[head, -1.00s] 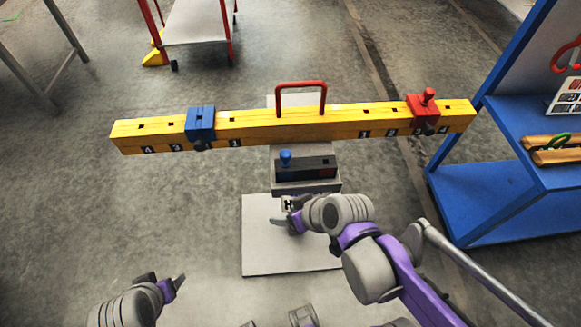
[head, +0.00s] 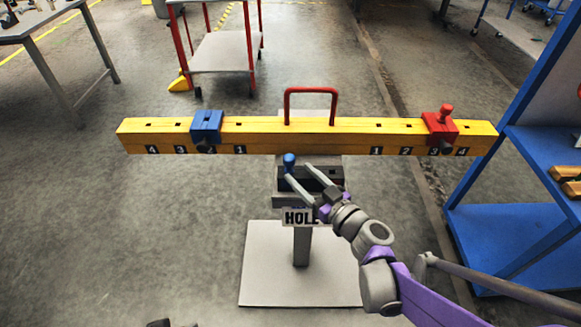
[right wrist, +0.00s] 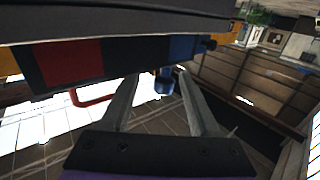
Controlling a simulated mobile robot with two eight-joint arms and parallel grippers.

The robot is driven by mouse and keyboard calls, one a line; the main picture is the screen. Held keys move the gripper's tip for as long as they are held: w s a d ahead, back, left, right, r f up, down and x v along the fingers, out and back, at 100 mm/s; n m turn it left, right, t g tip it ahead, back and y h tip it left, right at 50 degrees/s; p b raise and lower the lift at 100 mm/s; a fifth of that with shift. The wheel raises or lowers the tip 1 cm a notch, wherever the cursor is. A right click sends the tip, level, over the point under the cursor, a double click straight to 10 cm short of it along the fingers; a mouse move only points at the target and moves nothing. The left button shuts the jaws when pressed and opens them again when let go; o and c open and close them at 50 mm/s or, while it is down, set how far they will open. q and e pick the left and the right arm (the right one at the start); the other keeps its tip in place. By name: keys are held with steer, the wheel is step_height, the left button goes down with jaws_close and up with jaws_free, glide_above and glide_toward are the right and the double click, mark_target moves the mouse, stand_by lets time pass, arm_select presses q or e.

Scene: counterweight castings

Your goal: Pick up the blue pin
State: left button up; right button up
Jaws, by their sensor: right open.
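The blue pin (head: 289,160) stands upright at the left end of a dark block (head: 325,184) on the stand, below the yellow beam. My right gripper (head: 298,173) is open and empty, with its two fingers reaching up toward the pin from the lower right. In the right wrist view the blue pin (right wrist: 164,82) appears between the spread fingers, near their tips. I cannot tell whether they touch it. Of my left gripper only a dark sliver (head: 158,323) shows at the bottom edge.
The yellow beam (head: 275,144) spans above the block, carrying a blue slider (head: 206,126), a red slider (head: 440,128) and a red handle (head: 310,90). A sign reading HOLE (head: 298,217) hangs on the stand's front. A blue shelf (head: 510,235) stands at right.

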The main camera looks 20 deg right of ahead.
steer(key=shift+x, duration=1.2)
steer(key=shift+a+r+b+x, duration=0.15)
steer(key=shift+a+b+x, duration=0.05)
steer(key=shift+x, duration=1.15)
steer(key=shift+a+r+b+x, duration=0.15)
steer(key=shift+x, duration=1.25)
steer(key=shift+s, duration=0.2)
jaws_close()
